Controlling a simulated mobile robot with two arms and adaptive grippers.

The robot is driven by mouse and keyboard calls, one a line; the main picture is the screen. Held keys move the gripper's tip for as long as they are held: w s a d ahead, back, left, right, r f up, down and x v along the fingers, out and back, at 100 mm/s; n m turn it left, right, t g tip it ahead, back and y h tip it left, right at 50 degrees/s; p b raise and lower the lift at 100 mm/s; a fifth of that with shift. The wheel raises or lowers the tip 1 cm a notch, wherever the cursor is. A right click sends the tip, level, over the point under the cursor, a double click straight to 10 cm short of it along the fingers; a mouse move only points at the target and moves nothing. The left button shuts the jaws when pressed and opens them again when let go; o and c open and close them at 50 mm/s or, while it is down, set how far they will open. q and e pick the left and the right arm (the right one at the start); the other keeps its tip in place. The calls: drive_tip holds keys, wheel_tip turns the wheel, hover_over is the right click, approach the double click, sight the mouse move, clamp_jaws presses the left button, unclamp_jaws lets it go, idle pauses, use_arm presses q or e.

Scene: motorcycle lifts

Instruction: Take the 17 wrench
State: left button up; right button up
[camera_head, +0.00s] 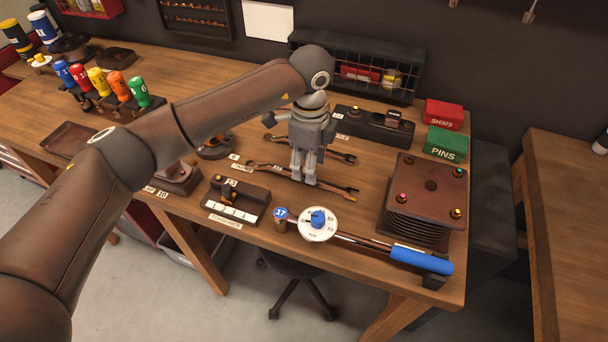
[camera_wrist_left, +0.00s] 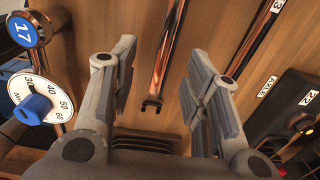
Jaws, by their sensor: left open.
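My left gripper (camera_head: 303,180) points down over the bench, above the nearer of two long steel wrenches. The nearer wrench (camera_head: 335,189) lies across the bench, its middle hidden behind the gripper. In the left wrist view this wrench (camera_wrist_left: 167,52) runs between my two spread fingers, its open jaw end toward the palm. The fingers stand apart and nothing is held. The farther wrench (camera_head: 341,155) lies behind; it also shows right of the fingers in the left wrist view (camera_wrist_left: 249,42). I cannot read a 17 on either wrench's label. My right gripper is out of view.
A blue-topped cylinder marked 17 (camera_head: 280,218), a white dial (camera_head: 317,226) and a blue-handled torque tool (camera_head: 421,260) lie along the front edge. A brown plate stack (camera_head: 428,183) stands right. Red shims (camera_head: 444,114) and green pins (camera_head: 446,144) boxes are behind it.

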use_arm(q)
drive_tip(key=f, duration=0.1)
drive_tip(key=f+p, duration=0.1)
drive_tip(key=f, duration=0.1)
drive_tip(key=f+p, duration=0.1)
drive_tip(key=f, duration=0.1)
drive_tip(key=shift+w+d, duration=0.15)
drive_tip(key=shift+w, duration=0.1)
drive_tip(key=shift+w+f, duration=0.1)
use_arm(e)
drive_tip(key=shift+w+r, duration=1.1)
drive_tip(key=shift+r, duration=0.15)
use_arm(q)
clamp_jaws()
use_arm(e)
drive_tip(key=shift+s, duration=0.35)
